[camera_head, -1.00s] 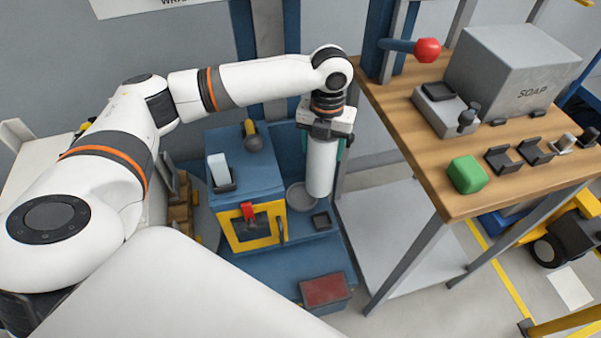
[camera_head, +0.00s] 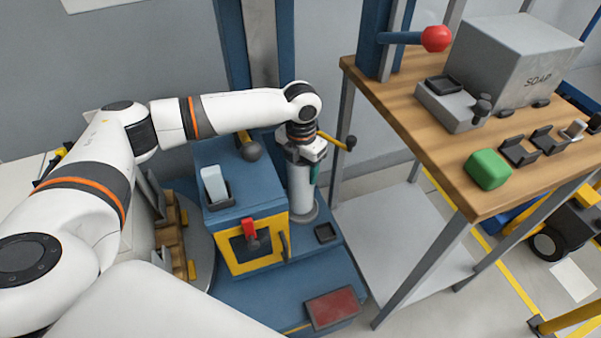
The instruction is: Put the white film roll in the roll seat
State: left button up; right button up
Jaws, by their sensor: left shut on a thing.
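The white film roll (camera_head: 301,190) is upright below my left gripper (camera_head: 304,158), which is shut on its upper end. The roll seat (camera_head: 306,217) looks like a round grey dish on the blue machine. The roll's lower end is at the dish, and the roll hides most of it. I cannot tell whether the roll touches the dish or hangs just above it. My right gripper is not in view.
A blue box (camera_head: 238,178) with a white block and a yellow-framed front stands left of the roll. A yellow-handled crank (camera_head: 345,144) is right of the gripper. A wooden table (camera_head: 420,140) stands at right. A red pad (camera_head: 332,308) is in front.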

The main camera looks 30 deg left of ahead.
pick_arm(q)
jog(key=shift+f, duration=0.7)
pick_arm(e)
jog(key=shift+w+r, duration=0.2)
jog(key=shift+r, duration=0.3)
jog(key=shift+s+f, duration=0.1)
pick_arm(q)
jog(key=o, duration=1.8)
jog(key=shift+f, duration=0.1)
jog(key=shift+r, duration=0.25)
notch_tip(320, 180, up, 12)
jog(key=shift+f+p, duration=0.1)
jog(key=shift+p, duration=1.05)
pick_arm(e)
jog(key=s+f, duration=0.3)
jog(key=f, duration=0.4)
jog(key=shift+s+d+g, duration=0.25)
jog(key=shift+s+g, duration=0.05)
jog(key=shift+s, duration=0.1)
